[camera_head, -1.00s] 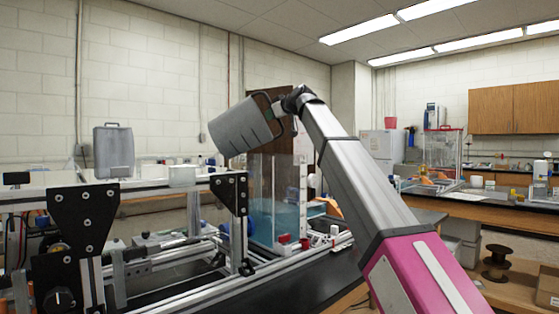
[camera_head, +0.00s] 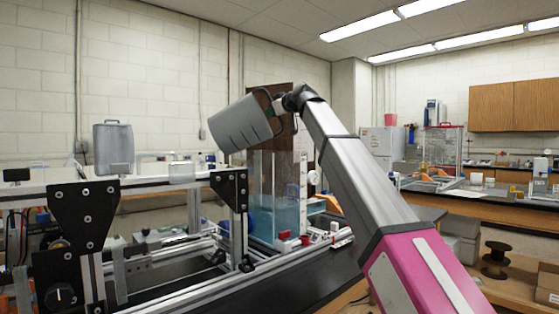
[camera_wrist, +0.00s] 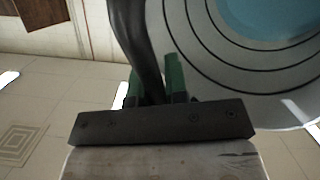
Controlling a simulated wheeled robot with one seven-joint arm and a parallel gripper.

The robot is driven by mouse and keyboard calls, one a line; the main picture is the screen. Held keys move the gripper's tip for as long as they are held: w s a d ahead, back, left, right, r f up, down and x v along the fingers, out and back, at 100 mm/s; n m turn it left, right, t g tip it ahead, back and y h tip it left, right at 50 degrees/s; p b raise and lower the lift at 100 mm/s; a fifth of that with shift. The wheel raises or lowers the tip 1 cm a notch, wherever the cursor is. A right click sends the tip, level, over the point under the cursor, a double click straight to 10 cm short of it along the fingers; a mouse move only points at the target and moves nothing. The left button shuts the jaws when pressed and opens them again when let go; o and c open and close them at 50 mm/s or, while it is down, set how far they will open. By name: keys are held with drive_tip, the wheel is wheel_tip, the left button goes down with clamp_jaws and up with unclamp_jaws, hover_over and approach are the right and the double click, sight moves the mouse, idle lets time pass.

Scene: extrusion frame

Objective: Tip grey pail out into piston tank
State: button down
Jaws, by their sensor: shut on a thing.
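The grey pail (camera_head: 240,124) is held in the air, tilted well over on its side. It is above the upper left part of the clear piston tank (camera_head: 262,190), which has blue liquid (camera_head: 278,218) in its lower part. My gripper (camera_head: 285,103) is at the pail's right side, shut on its dark handle. In the wrist view, the green fingertips (camera_wrist: 158,82) are around the dark handle (camera_wrist: 142,50). The pail's ringed round end (camera_wrist: 225,75) shows beside them, with a blue surface within the rings. I see no liquid stream.
A grey canister (camera_head: 113,149) stands on the white rail at left. An extrusion frame with black brackets (camera_head: 84,215) fills the lower left, close to the tank. Red and white fittings (camera_head: 290,241) are at the tank's foot. The black bench (camera_head: 325,265) is partly clear at right.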

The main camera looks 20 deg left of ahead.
drive_tip(key=shift+d+p, duration=0.1)
drive_tip(key=shift+p, duration=0.2)
drive_tip(key=shift+d+f+p, duration=0.1)
drive_tip(key=shift+f+p, duration=0.1)
drive_tip(key=shift+p, duration=0.15)
idle(0.3)
drive_tip(key=shift+w+y, duration=0.1)
drive_tip(key=shift+y, duration=0.2)
drive_tip(key=shift+d+f+m+p, duration=0.3)
drive_tip(key=shift+m+p, duration=0.1)
drive_tip(key=shift+p, duration=0.5)
drive_tip(key=shift+w, duration=0.1)
idle(0.7)
drive_tip(key=shift+d+f, duration=0.1)
drive_tip(key=shift+f, duration=0.05)
drive_tip(key=shift+y, duration=0.3)
